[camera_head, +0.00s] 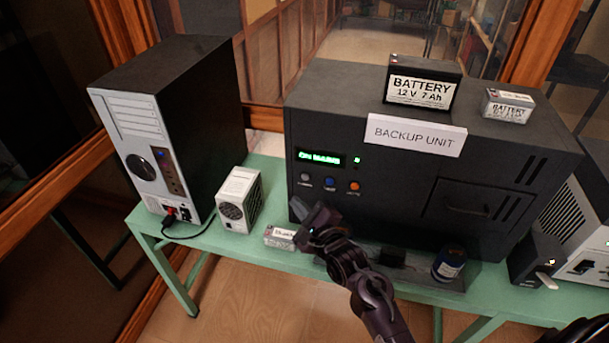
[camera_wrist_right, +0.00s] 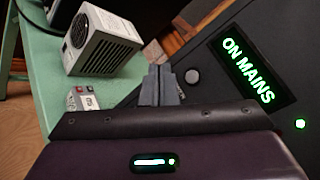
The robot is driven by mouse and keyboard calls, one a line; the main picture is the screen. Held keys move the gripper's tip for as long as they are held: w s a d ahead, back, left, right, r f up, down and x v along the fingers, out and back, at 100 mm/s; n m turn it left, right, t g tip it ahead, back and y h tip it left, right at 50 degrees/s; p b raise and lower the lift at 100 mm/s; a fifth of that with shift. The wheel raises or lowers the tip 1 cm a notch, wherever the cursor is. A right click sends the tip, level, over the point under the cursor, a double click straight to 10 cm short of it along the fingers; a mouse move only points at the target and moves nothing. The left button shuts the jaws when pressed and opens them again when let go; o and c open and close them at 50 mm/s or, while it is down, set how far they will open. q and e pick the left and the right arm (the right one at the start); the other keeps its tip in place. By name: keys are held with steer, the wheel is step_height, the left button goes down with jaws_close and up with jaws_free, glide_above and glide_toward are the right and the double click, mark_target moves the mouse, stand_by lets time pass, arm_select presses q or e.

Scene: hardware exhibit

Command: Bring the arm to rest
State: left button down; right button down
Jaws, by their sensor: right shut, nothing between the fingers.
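My right gripper (camera_head: 308,217) is shut and empty, low in front of the black backup unit (camera_head: 400,165), close to the lower left of its front face. Its shut fingers also show in the right wrist view (camera_wrist_right: 160,85), pointing along the unit's front below the lit "ON MAINS" display (camera_wrist_right: 247,72). I cannot tell whether the fingertips touch the panel. My right arm (camera_head: 370,290) reaches in from the lower right. My left gripper is in neither view.
The green bench (camera_head: 180,243) carries a black computer tower (camera_head: 190,110), a small grey power supply box (camera_head: 239,200), a small battery (camera_head: 281,237) and a dark blue can (camera_head: 449,263). Two batteries (camera_head: 424,82) and a "BACKUP UNIT" sign (camera_head: 415,135) stand on the unit. The floor in front is clear.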

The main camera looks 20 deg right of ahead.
stand_by(0.4)
steer(key=s+d+f+n+g+h, duration=0.1)
steer(key=s+n+g+h, duration=0.1)
steer(key=s+n+g, duration=0.8)
steer(key=s+d+f+n+g+h, duration=0.1)
steer(key=s+d+n+g, duration=0.15)
steer(key=s+n, duration=1.3)
step_height(320, 180, down, 33)
steer(key=s+g+b, duration=0.1)
steer(key=g+b, duration=0.1)
steer(key=b, duration=0.1)
steer(key=s+d+f+g+b, duration=0.1)
steer(key=s+d+f+b, duration=0.1)
steer(key=s+f, duration=1.8)
steer(key=shift+d+f+n+h, duration=0.3)
steer(key=shift+d+f+n, duration=0.1)
steer(key=shift+f, duration=0.1)
